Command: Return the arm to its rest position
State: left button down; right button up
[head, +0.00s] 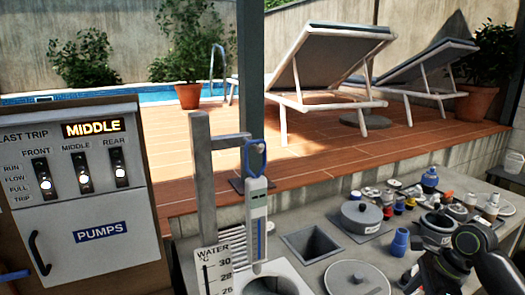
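My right arm (476,245) comes in at the lower right, dark and bent over the grey counter. Its lower end points down and left, near the bottom edge of the head view. The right gripper (416,279) is dark and partly cut off there, so whether it is open or shut does not show. I see nothing clearly held in it. My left gripper and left arm are not in view.
The counter (330,262) carries a square opening, round lids (358,279), a blue fitting (400,241) and several small bottles and caps near my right arm. A water thermometer (257,222) hangs at a post (205,180). A pumps panel (85,190) stands left.

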jog(key=s+a+f+n+h, duration=0.1)
jog(key=s+a+f+n, duration=0.2)
jog(key=s+f+n, duration=0.4)
jog(key=s+a+f+n+h, duration=0.1)
jog(key=s+a+f+n, duration=0.3)
jog(key=f, duration=0.4)
jog(key=s+n+t+h, duration=0.2)
jog(key=s+n+h, duration=0.2)
jog(key=s+n, duration=0.9)
jog(key=s+d+f+m+g, duration=0.1)
jog(key=s+f, duration=0.1)
jog(key=f, duration=1.1)
jog(key=s+d+f+m, duration=0.1)
jog(key=f+m, duration=0.1)
jog(key=f, duration=1.1)
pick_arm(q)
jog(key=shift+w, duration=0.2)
pick_arm(e)
jog(key=s+a+f+g+y, duration=0.1)
jog(key=s+f, duration=1.3)
jog(key=s, duration=0.1)
jog(key=shift+a+f+g, duration=0.3)
jog(key=shift+a+f, duration=0.1)
